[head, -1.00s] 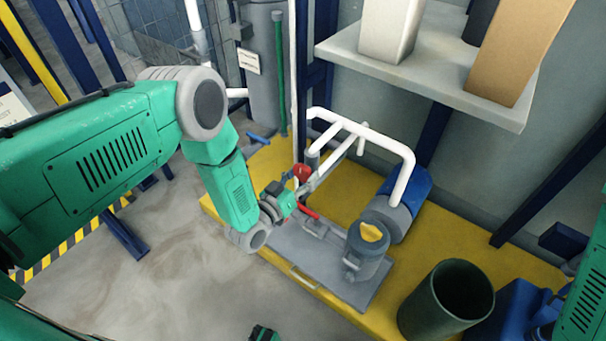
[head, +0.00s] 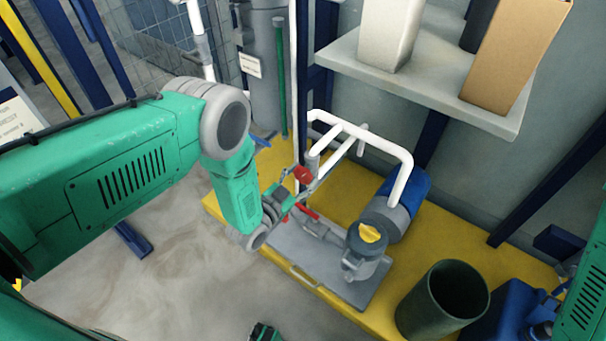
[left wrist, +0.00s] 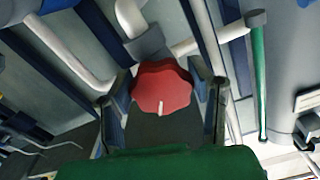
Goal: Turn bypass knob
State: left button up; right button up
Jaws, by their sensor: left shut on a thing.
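The red bypass knob (head: 303,174) sits on the pipework at the left of the pump skid. In the left wrist view the red knob (left wrist: 162,86) has a lobed rim and a white mark near its lower edge. My left gripper (head: 306,183) is at the knob, its fingers on either side of it and shut on it. The left wrist view shows one finger at the left and one at the right of the knob. The knob is still on its pipe fitting.
White pipes (head: 372,132) arch over the yellow skid beside the knob. A red lever (head: 307,211) is just below it. A blue and grey pump (head: 405,193) and a dark green bin (head: 442,302) stand to the right. A shelf (head: 430,75) with boxes hangs above.

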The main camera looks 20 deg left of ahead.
pick_arm(q)
jog(key=shift+m, duration=0.6)
jog(key=o, duration=1.2)
jog(key=v, duration=1.2)
jog(key=shift+w, duration=0.1)
